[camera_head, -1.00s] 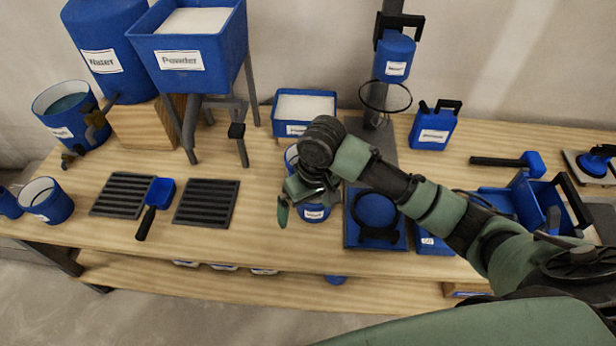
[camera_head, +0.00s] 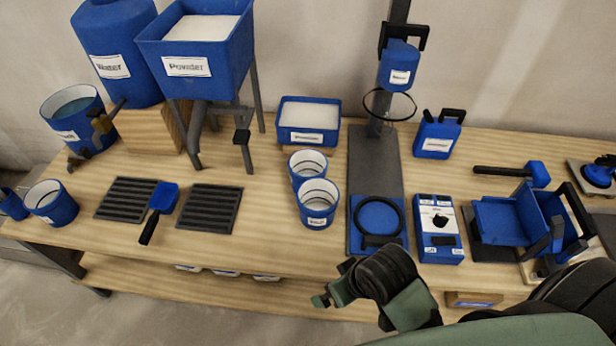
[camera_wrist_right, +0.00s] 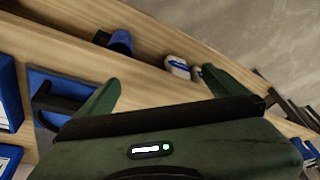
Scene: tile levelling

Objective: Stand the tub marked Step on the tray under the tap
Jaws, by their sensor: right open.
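Two blue tubs with pale insides stand at mid-table: a front tub (camera_head: 318,217) and a rear tub (camera_head: 300,180) close behind it. Another blue tub (camera_head: 62,211) stands at the left front. Their labels are too small to read, so I cannot tell which is marked Step. A second slatted tray (camera_head: 209,209) lies to the right. My right gripper (camera_head: 330,288) is open and empty at the table's front edge; its spread fingers show in the wrist view (camera_wrist_right: 160,78).
A blue scoop (camera_head: 164,196) lies between the slatted trays. The Powder hopper (camera_head: 190,66) stands behind on legs. A bucket (camera_head: 75,120) stands at the far left. A blue plate with a ring (camera_head: 378,220) and a device with a dial (camera_head: 438,222) are right of the tubs.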

